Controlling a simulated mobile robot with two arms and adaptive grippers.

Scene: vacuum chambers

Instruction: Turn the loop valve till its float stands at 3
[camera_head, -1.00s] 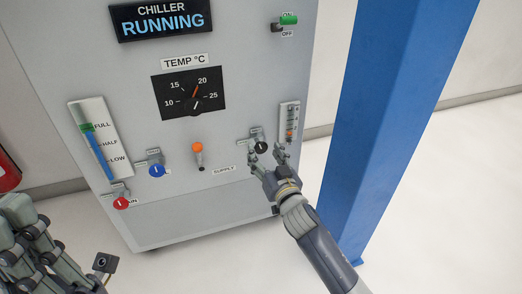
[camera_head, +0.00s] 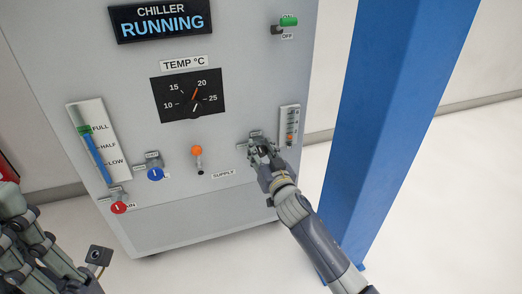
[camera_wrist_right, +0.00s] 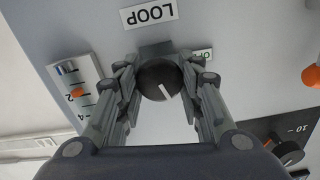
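The loop valve is a black round knob with a white line (camera_wrist_right: 160,80), under an upside-down LOOP label in the right wrist view. My right gripper (camera_head: 262,152) is at the knob on the chiller's lower right; its fingers (camera_wrist_right: 160,75) lie against both sides of the knob and look closed on it. The flow gauge (camera_head: 289,125) is just right of the knob, with its orange float low in the tube. In the wrist view the float (camera_wrist_right: 78,93) stands close to the 2 mark. My left gripper (camera_head: 35,245) is at the lower left, its fingertips unclear.
The chiller panel (camera_head: 230,50) also carries a blue valve (camera_head: 155,173), a red valve (camera_head: 119,207), an orange-topped supply lever (camera_head: 197,151), a temperature dial (camera_head: 188,95) and a green switch (camera_head: 289,20). A blue post (camera_head: 390,110) stands close right of my right arm.

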